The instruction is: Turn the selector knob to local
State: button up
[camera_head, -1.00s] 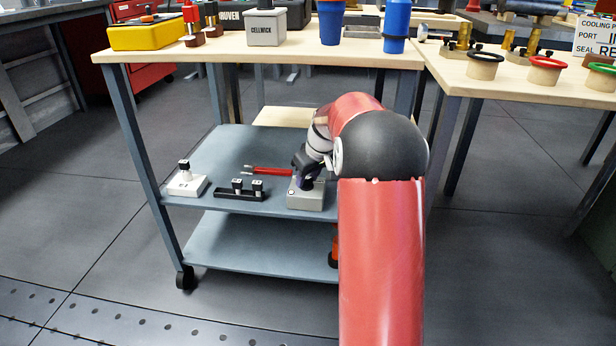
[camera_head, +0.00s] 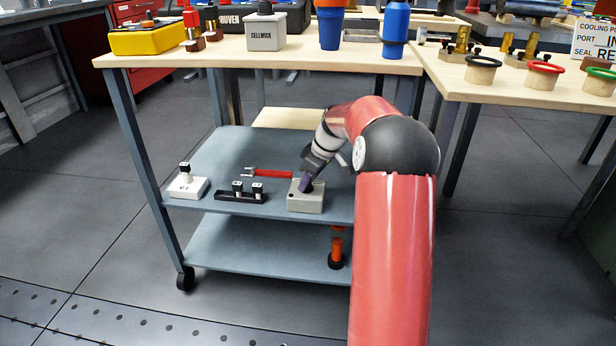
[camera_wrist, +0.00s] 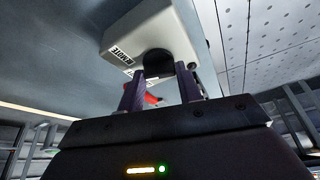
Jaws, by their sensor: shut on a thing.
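The selector box is a small grey box (camera_head: 306,202) at the front of the trolley's upper shelf. In the wrist view the box (camera_wrist: 183,30) fills the upper middle, with a label reading REMOTE (camera_wrist: 124,53) on its face. The dark round selector knob (camera_wrist: 158,62) sits between my fingers. My gripper (camera_head: 307,184) reaches down to the box from the upper right, tilted. In the wrist view my gripper's purple fingers (camera_wrist: 161,86) are shut on the knob. The knob's pointer and any local marking are hidden from me.
On the same shelf (camera_head: 230,150) stand a white box with a black knob (camera_head: 187,184), a black strip with two small switches (camera_head: 241,192) and a red tool (camera_head: 268,173). The wooden bench (camera_head: 290,60) rises behind. An orange and black item (camera_head: 337,248) stands on the lower shelf.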

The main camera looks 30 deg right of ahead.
jog(key=n+g+p, duration=0.1)
jog(key=n+p, duration=0.1)
jog(key=n, duration=0.1)
jog(key=n+g+y+p, duration=0.1)
jog(key=n+p, duration=0.1)
jog(key=n, duration=0.1)
jog(key=shift+w+d+r+n+y, duration=0.1)
jog(key=shift+w+r+n+y, duration=0.1)
jog(key=shift+n+y, duration=0.1)
jog(key=n+g+p, duration=0.1)
jog(key=n+p, duration=0.2)
jog(key=shift+w+f+n+g+p, duration=0.15)
jog(key=shift+n+g+p, duration=0.65)
jog(key=shift+n, duration=0.7)
jog(key=o, duration=1)
jog(key=shift+f, duration=0.1)
